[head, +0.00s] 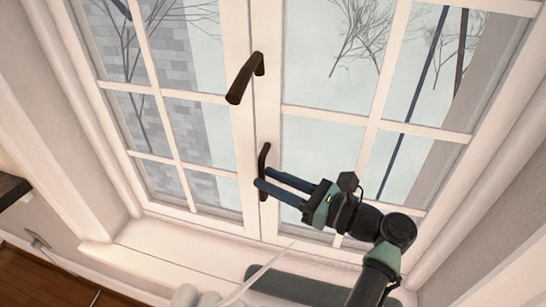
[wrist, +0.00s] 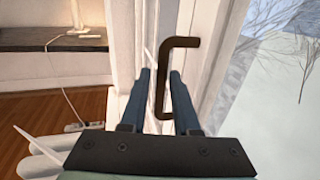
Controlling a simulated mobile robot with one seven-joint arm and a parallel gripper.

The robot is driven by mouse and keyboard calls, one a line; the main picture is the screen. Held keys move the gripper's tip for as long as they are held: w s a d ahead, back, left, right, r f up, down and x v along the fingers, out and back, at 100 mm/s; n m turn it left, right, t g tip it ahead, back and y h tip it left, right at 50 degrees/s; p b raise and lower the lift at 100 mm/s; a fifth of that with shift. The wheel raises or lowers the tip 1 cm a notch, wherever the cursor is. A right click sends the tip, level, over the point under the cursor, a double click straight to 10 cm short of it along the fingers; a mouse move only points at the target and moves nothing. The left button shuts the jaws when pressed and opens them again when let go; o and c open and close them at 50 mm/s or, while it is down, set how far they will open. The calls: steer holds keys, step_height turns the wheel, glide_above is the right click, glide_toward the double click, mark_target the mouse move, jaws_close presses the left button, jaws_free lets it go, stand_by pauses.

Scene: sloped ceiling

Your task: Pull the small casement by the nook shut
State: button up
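The casement window (head: 276,90) has two white-framed sashes with glass panes. A dark handle (head: 264,172) is on the right sash's inner stile, and it also shows in the wrist view (wrist: 163,75). A second dark handle (head: 244,80) sits higher, on the left sash. My gripper (head: 262,177) is at the lower handle, its two blue fingers apart. In the wrist view, the handle's upright bar shows between the fingertips (wrist: 160,78). I cannot tell whether the fingers touch it, or how far either sash stands ajar.
A white sill (head: 170,250) runs below the window. A grey-green roll-shaped cushion (head: 300,285) lies beneath my arm. A dark shelf (wrist: 55,39) with a white cord (wrist: 62,88) is at the left, above a wooden floor (wrist: 30,110). White rounded shapes (wrist: 45,160) are at the lower left.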

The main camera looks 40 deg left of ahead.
steer(key=w+d, duration=0.2)
steer(key=d, duration=1.1)
steer(key=shift+w, duration=0.15)
steer(key=shift+a, duration=0.1)
